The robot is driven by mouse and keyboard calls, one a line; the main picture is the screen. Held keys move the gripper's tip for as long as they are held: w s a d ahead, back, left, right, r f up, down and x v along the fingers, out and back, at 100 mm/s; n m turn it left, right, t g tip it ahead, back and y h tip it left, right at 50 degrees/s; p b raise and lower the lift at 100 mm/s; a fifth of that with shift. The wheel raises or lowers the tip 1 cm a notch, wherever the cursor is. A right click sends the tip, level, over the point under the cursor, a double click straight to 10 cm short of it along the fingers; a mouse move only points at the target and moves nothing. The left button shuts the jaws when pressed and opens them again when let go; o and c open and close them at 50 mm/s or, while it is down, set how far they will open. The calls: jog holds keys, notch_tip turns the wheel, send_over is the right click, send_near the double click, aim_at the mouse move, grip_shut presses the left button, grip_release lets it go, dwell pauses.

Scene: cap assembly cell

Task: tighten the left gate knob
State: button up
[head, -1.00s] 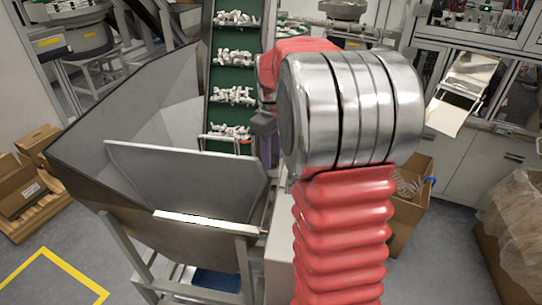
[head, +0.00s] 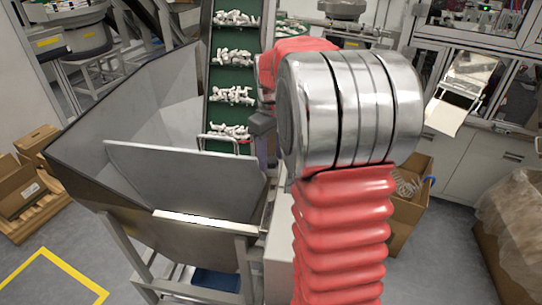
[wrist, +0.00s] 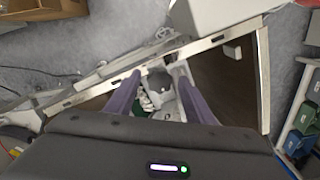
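My gripper (wrist: 159,72) shows in the wrist view as two purple fingers standing apart, with a gap between their tips. Pale and dark grey parts and a small dark spot show in the gap; I cannot tell whether one is the left gate knob. No finger is clearly seen closing on anything. In the head view, my gripper's dark body and a bit of purple finger (head: 262,150) show just left of my metal wrist joint, beside the conveyor's lower end. My arm hides the area behind it, and no knob can be made out there.
A grey metal hopper (head: 110,125) with a slanted plate (head: 185,180) stands at left. A green cleated conveyor (head: 232,78) carries white pieces upward. Light metal rails (wrist: 105,80) cross under my fingers in the wrist view. Cardboard boxes (head: 405,215) stand on the floor at right.

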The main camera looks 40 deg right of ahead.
aim_at(271, 160)
jog(key=shift+r, duration=0.15)
notch_tip(271, 160, up, 14)
jog(key=shift+f, duration=0.25)
dwell(0.5)
jog(key=shift+a, duration=0.1)
jog(key=s+a+m+t, duration=0.1)
jog(key=s+a, duration=0.3)
jog(key=a, duration=0.3)
jog(key=s+a+t, duration=0.2)
jog(key=s+a, duration=0.2)
jog(key=a, duration=0.4)
jog(key=s+a+f+t, duration=0.1)
jog(key=s+a+f, duration=0.1)
jog(key=s+f, duration=0.1)
jog(key=s+a+f+m, duration=0.1)
jog(key=s+a+f, duration=0.1)
jog(key=s+a, duration=0.1)
jog(key=s+a+f+t, duration=0.1)
jog(key=s+a+f, duration=0.2)
jog(key=s, duration=0.1)
jog(key=shift+s+a+f+m+t, duration=0.2)
jog(key=shift+a+f+m+t, duration=0.05)
jog(key=shift+f+m+t, duration=0.05)
